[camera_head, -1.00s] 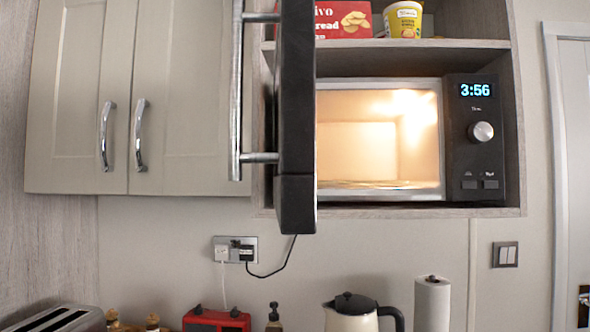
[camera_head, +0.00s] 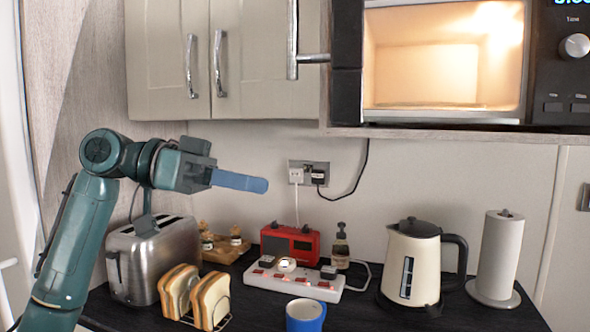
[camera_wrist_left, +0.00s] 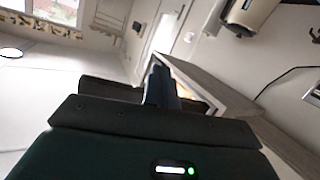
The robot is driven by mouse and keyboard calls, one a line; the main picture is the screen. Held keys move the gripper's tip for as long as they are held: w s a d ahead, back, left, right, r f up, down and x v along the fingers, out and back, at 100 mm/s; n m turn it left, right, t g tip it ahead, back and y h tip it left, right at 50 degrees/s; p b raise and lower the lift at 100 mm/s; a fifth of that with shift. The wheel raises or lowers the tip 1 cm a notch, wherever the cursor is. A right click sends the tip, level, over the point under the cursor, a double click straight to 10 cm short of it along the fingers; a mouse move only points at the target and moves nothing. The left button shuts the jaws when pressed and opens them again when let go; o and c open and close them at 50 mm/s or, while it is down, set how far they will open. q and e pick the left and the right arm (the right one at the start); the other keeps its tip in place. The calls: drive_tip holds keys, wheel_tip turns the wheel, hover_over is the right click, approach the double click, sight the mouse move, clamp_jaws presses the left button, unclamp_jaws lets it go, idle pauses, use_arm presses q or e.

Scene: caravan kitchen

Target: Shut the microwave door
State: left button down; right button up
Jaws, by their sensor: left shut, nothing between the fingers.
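The microwave (camera_head: 445,55) sits in a shelf at the upper right, its lit interior open to view. Its black door (camera_head: 347,75) stands swung out at the left side, seen nearly edge-on. The chrome door handle (camera_head: 293,40) is on the door's left side; the tops of door and handle are cut off. My left gripper (camera_head: 262,185) is shut and empty, below and left of the door and apart from it, pointing right. In the left wrist view its dark fingers (camera_wrist_left: 161,85) are together. My right gripper is not in view.
Cupboards with handles (camera_head: 190,65) hang left of the door. Below on the counter are a toaster (camera_head: 155,255), bread slices (camera_head: 210,300), a red radio (camera_head: 290,243), a power strip (camera_head: 295,281), a blue mug (camera_head: 305,314), a kettle (camera_head: 410,265) and a paper roll (camera_head: 498,255).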

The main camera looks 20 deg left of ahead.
sight(297, 46)
use_arm(q)
drive_tip(key=s+a+r+m+g+h, duration=0.1)
drive_tip(key=s+a+r+m+h, duration=0.1)
drive_tip(key=s+r, duration=0.4)
drive_tip(key=s+a+r+m+g+h, duration=0.1)
drive_tip(key=s+a+r+m, duration=0.1)
drive_tip(key=s+r, duration=0.5)
drive_tip(key=w+d+p, duration=0.1)
drive_tip(key=d, duration=0.3)
drive_tip(key=w+d+r+p, duration=0.1)
drive_tip(key=w+d, duration=0.1)
drive_tip(key=d, duration=0.3)
drive_tip(key=w+d+p, duration=0.1)
drive_tip(key=d, duration=0.3)
drive_tip(key=shift+w+d+r, duration=0.15)
drive_tip(key=shift+d+r, duration=0.15)
drive_tip(key=shift+r, duration=0.1)
drive_tip(key=shift+d, duration=0.1)
